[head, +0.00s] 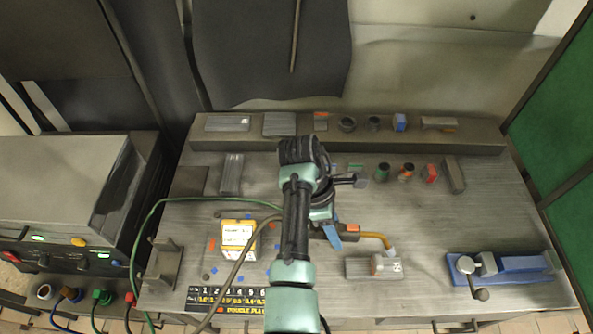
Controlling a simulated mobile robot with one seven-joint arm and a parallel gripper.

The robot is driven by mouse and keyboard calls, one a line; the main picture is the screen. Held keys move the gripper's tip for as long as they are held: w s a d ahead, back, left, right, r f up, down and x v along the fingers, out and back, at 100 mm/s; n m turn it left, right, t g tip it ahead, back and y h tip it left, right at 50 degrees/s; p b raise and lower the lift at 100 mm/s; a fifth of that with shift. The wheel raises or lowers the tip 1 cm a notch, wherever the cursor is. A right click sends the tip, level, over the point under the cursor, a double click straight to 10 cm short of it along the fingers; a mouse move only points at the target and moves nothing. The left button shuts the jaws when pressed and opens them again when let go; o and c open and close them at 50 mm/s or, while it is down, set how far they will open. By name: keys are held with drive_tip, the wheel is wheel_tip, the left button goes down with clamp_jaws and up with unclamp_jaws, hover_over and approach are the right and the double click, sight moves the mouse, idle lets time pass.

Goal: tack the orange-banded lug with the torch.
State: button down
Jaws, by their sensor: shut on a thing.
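The torch (372,236) has a dark handle, a curved orange-brown neck and a pale tip at its right end. My gripper (330,232), partly hidden under my arm, is shut on the handle. The tip is just above, or close to, a small upright piece on a grey block (357,268); I cannot tell whether they touch, or see a clear orange band on that piece. A dark round piece with an orange band (406,173) stands at the back of the bench, between a green-banded piece (383,173) and a red-marked piece (430,174).
A blue clamp (522,264) with a grey handle sits at the right. A yellow-and-white box (238,240) stands left of my arm, near a cable (240,262). A rear ledge (470,135) carries several small parts. The bench between torch and clamp is clear.

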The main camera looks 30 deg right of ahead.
drive_tip(key=s+a+f+n+t+h+p, duration=0.25)
drive_tip(key=s+a+f+n+p, duration=0.25)
drive_tip(key=s+a+n, duration=0.4)
drive_tip(key=shift+n, duration=0.6)
drive_tip(key=b+x, duration=0.1)
drive_tip(key=b, duration=0.1)
drive_tip(key=b+x, duration=0.1)
drive_tip(key=x, duration=0.1)
drive_tip(key=w+b+x, duration=0.1)
drive_tip(key=b+x, duration=0.1)
drive_tip(key=shift+d+b, duration=0.35)
drive_tip(key=shift+d, duration=0.05)
drive_tip(key=shift+d+f, duration=0.15)
drive_tip(key=shift+f, duration=0.4)
drive_tip(key=shift+s+p, duration=0.1)
drive_tip(key=shift+p, duration=0.3)
idle(1.2)
drive_tip(key=shift+r, duration=0.1)
idle(0.8)
